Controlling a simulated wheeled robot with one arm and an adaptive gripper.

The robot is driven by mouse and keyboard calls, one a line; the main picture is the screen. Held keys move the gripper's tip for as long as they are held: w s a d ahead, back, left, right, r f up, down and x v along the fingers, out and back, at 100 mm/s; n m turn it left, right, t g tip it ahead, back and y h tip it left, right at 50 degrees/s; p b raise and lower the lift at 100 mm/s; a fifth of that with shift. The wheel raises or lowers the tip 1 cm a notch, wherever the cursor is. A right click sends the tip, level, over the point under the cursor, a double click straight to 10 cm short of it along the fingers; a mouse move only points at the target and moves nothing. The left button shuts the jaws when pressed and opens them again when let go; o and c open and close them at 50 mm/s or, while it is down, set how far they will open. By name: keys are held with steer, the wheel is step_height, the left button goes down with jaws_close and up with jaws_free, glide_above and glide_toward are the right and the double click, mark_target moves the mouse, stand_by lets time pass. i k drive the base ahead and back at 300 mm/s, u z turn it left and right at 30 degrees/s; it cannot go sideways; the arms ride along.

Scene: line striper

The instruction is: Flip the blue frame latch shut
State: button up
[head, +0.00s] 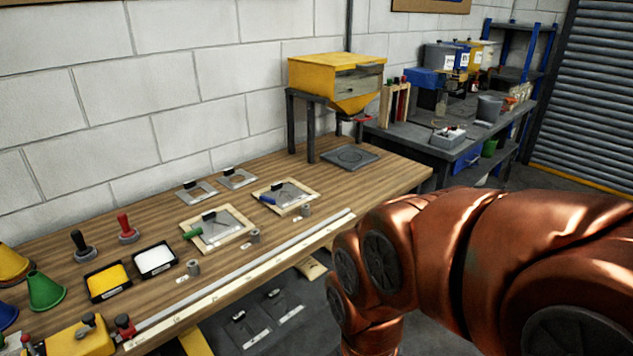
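The frame with the blue latch (267,200) is a pale wooden frame (304,188) around a grey plate, lying on the wooden bench. The blue latch handle sits at the frame's left side, angled across its edge. At this size I cannot tell whether it is shut. A similar frame with a green latch (193,234) lies to its left, nearer the front. My copper arm fills the lower right, in front of the bench. My gripper is out of view.
A yellow hopper (318,76) on dark legs stands at the bench's back right. Small grey cylinders (255,236) and a long metal rail (240,262) line the front edge. Ink trays (155,260), stampers (127,230) and cones (46,290) stand at left.

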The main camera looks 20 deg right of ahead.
mark_target(266, 199)
steer(key=z, duration=0.15)
steer(key=i, duration=1.25)
steer(key=u, duration=0.9)
